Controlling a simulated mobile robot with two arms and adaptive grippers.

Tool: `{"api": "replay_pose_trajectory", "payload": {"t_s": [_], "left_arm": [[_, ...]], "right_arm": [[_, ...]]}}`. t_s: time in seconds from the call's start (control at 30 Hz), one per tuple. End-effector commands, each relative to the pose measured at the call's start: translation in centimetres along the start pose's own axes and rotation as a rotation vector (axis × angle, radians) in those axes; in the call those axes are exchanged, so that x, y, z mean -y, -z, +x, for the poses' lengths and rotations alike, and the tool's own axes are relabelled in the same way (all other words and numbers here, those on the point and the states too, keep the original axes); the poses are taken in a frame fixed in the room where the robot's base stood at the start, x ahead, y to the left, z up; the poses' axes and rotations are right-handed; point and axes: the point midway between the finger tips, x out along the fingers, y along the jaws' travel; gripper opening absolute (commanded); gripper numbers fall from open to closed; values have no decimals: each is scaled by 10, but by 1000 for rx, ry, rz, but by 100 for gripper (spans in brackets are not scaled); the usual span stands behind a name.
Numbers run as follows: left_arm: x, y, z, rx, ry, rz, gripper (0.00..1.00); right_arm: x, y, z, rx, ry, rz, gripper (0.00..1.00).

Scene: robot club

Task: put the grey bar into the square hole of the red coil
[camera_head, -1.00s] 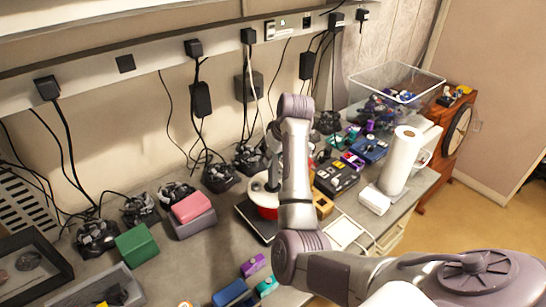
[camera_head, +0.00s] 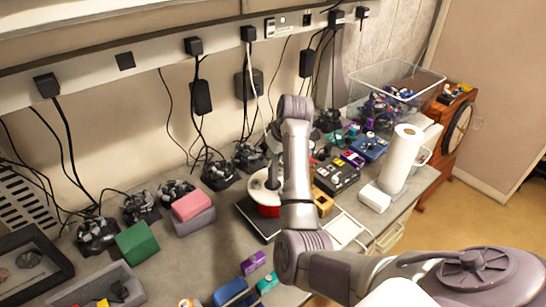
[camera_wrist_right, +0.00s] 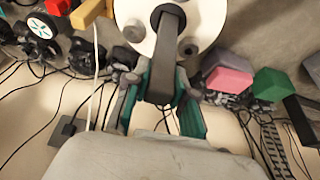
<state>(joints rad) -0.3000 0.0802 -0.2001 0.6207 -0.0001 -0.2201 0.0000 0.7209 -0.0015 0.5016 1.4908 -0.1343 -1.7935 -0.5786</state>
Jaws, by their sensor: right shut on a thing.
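The red coil (camera_head: 268,210) has a white round top and stands on a dark flat plate on the bench, partly behind my right arm. In the right wrist view its white top (camera_wrist_right: 205,22) fills the upper middle, with a dark hole at the centre. My right gripper (camera_wrist_right: 162,92) is shut on the grey bar (camera_wrist_right: 161,65), which sits between its green-lined fingers. The bar's far end overlaps the dark hole; I cannot tell whether it is inside. In the head view my arm mostly hides the gripper and bar. My left gripper is not in view.
A yellow block (camera_head: 322,201) and a black box (camera_head: 337,177) stand right of the coil. Pink (camera_head: 192,205) and green (camera_head: 136,242) blocks lie to the left. A paper roll (camera_head: 401,160) stands at the right. Cables hang along the wall behind.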

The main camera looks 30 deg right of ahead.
Motion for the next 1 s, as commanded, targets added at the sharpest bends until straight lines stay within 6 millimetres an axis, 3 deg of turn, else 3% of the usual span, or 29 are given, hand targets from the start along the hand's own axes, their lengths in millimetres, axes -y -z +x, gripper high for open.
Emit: {"api": "replay_pose_trajectory", "payload": {"t_s": [1.0], "left_arm": [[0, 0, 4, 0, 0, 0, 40]], "right_arm": [[-1, -7, 18, -4, -1, 0, 0]]}}
